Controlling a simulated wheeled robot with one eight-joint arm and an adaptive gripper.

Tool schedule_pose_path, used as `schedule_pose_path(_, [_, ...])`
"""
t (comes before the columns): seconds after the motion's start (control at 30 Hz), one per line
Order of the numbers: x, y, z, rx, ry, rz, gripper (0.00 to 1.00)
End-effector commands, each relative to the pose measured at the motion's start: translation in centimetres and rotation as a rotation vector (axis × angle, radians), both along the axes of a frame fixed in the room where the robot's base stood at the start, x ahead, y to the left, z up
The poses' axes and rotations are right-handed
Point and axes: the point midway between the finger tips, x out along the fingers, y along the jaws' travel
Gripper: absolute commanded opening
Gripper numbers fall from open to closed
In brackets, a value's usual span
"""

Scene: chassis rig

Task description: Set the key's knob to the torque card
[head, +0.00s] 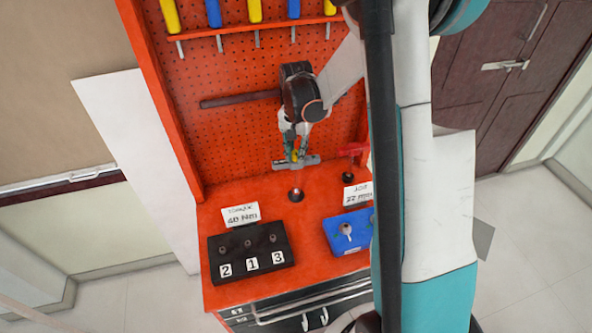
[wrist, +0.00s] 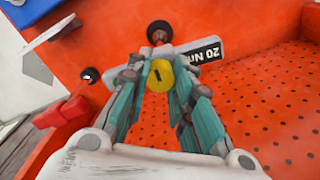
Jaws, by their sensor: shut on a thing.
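In the wrist view my gripper (wrist: 162,80) is shut on the round yellow knob (wrist: 159,74) of the key, with a teal finger on each side. A dark mark shows on the knob's face. The key's grey body (wrist: 183,49) lies crosswise beyond the fingers and bears a black plate (wrist: 206,51) reading "20 Nm". In the head view my gripper (head: 297,148) is at the grey key (head: 283,164) near the pegboard. The white torque card (head: 241,215) stands behind the black block; its number is too small to read surely.
A black block (head: 245,275) with holes marked 2, 1, 3 sits at front left. A blue block (head: 335,241) and a second white card (head: 357,195) are at right. Dark round fittings (head: 296,195) (head: 348,177) and a red part (head: 353,150) stand nearby. Tools hang above on the pegboard (head: 225,75).

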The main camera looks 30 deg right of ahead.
Motion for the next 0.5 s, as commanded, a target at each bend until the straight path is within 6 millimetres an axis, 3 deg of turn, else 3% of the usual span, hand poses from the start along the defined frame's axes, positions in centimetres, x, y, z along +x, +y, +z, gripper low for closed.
schedule_pose_path(0.5, [0.01, -0.01, -0.10, 0.000, 0.000, -0.370, 0.07])
